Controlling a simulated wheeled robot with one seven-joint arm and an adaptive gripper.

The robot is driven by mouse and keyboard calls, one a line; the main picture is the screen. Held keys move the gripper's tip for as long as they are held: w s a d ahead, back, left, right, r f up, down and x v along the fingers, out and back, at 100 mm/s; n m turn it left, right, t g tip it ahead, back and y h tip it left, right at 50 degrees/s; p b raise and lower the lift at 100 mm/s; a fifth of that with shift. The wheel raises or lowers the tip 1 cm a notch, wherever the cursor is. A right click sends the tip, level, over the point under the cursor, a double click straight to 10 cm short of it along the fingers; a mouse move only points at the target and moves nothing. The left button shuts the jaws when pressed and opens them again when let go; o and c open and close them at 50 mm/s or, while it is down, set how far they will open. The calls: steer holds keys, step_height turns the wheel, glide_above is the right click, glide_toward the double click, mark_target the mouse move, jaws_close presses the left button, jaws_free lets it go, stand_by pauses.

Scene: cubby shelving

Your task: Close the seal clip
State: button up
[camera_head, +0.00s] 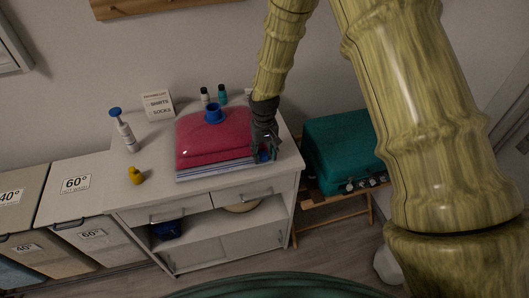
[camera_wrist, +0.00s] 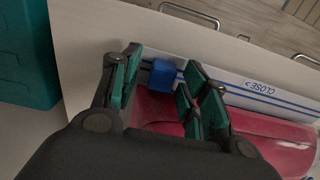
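A pink storage bag (camera_head: 208,145) with a blue round cap (camera_head: 213,113) lies on the white counter. Its white seal strip with blue lines runs along the front edge; the strip (camera_wrist: 285,100) carries an upside-down "CLOSE" with an arrow in the wrist view. The blue seal clip (camera_wrist: 163,76) sits at the strip's end; in the head view a bit of blue clip (camera_head: 264,156) shows by my fingers. My gripper (camera_head: 266,154) is at the bag's right front corner. In the wrist view my gripper (camera_wrist: 164,64) is open, the clip between its teal-padded fingers. I cannot tell whether they touch it.
A teal case (camera_head: 340,150) stands on a wooden stand right of the counter. The counter front has drawer handles (camera_head: 168,217).

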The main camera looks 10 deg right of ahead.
mark_target(264, 153)
step_height(264, 153, up, 12)
stand_by(0.8)
stand_by(0.4)
